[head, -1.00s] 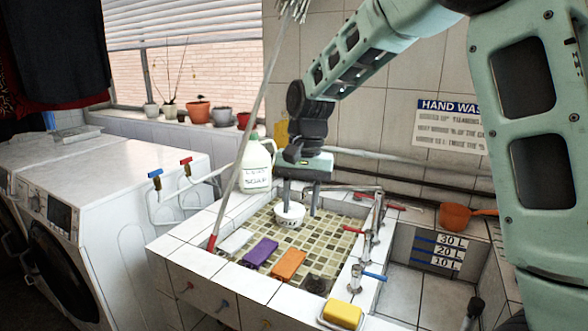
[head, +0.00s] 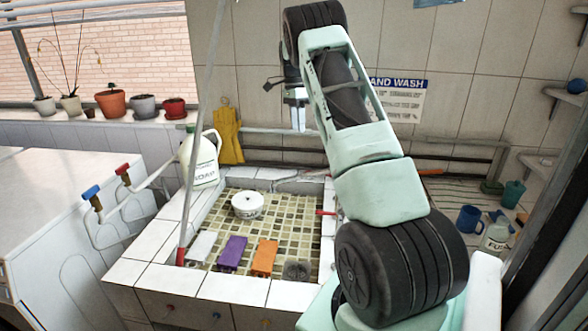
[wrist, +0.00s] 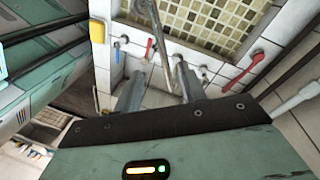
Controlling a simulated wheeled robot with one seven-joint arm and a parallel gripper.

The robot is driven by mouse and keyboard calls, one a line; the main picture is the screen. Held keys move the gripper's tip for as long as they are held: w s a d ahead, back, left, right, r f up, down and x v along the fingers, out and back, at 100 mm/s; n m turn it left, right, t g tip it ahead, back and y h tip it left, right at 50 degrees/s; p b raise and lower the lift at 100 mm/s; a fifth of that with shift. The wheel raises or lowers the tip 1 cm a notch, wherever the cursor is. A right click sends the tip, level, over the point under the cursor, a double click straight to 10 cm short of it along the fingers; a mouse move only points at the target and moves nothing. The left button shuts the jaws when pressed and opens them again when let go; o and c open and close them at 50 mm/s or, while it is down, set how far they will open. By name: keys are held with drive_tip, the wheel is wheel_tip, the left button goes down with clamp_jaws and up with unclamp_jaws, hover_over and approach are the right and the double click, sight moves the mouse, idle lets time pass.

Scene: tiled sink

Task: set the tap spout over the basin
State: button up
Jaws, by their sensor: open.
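The tiled basin (head: 275,212) is in the middle of the head view and at the top of the wrist view (wrist: 200,18). In the wrist view a thin metal tap spout (wrist: 159,38) runs between the fingers of my gripper (wrist: 158,85). The gripper is open; I cannot tell whether a finger touches the spout. A red lever (wrist: 149,50) and a blue lever (wrist: 117,52) lie near it.
A white bowl (head: 247,205) and white, purple (head: 233,252) and orange (head: 265,257) blocks are in the basin. A soap jug (head: 198,160) and a leaning pole (head: 205,110) stand at its left.

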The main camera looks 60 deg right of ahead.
drive_tip(key=s+f+p, duration=0.1)
drive_tip(key=f, duration=0.4)
drive_tip(key=a+f+p, duration=0.1)
drive_tip(key=f+p, duration=0.1)
drive_tip(key=f, duration=0.3)
drive_tip(key=s+f+p, duration=0.1)
drive_tip(key=f+p, duration=0.1)
drive_tip(key=f, duration=0.4)
drive_tip(key=shift+s+a, duration=0.35)
drive_tip(key=shift+r, duration=0.1)
clamp_jaws()
